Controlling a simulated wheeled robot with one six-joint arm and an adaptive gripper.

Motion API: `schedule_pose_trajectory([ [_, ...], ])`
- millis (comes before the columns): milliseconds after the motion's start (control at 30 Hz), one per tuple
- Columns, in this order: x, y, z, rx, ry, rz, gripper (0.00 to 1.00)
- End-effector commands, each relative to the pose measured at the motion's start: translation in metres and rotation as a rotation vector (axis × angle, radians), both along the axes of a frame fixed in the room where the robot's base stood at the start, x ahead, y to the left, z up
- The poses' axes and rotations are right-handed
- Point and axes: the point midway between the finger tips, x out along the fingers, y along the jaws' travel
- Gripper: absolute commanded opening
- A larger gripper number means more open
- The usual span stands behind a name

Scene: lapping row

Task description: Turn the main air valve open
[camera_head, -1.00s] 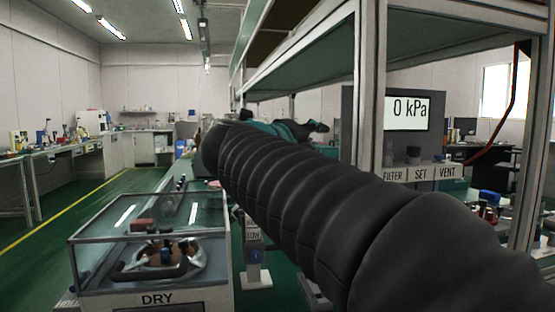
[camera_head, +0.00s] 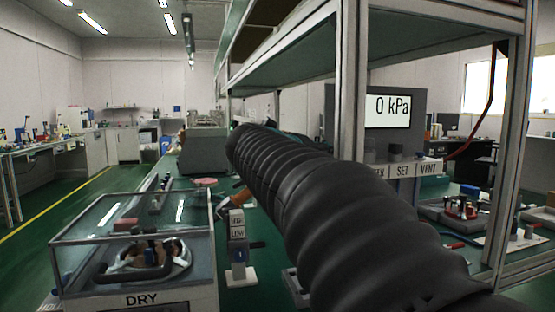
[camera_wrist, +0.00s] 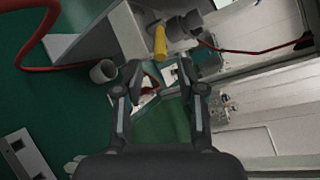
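A yellow handle (camera_wrist: 160,42), which may be the main air valve's lever, shows in the wrist view beside a grey cylindrical fitting (camera_wrist: 183,27) with a red hose. My gripper (camera_wrist: 159,72) is open and empty. The handle appears beyond the fingertips and between them in the picture, apart from both. The gauge display (camera_head: 388,108) in the head view reads 0 kPa. My dark, ribbed arm covers the middle of the head view and hides my gripper there. I cannot make out the valve in that view.
A glass-topped box marked DRY (camera_head: 135,245) stands at the lower left. A small HIGH/LOW stand (camera_head: 238,245) is beside my arm. A shelf post (camera_head: 351,100) rises right of centre. A grey cup-like cylinder (camera_wrist: 103,71) and red hose (camera_wrist: 30,50) show in the wrist view.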

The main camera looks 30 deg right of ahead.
Motion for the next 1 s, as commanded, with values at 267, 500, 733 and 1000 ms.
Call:
schedule_pose_trajectory([
  [267, 0.009, -0.03, -0.007, 0.0, 0.0, -0.001, 0.39],
  [500, 0.011, -0.035, -0.008, 0.0, 0.0, 0.001, 0.39],
  [733, 0.011, -0.035, -0.008, 0.0, 0.0, 0.001, 0.19],
  [1000, 0.011, -0.034, -0.008, 0.0, 0.0, 0.001, 0.0],
])
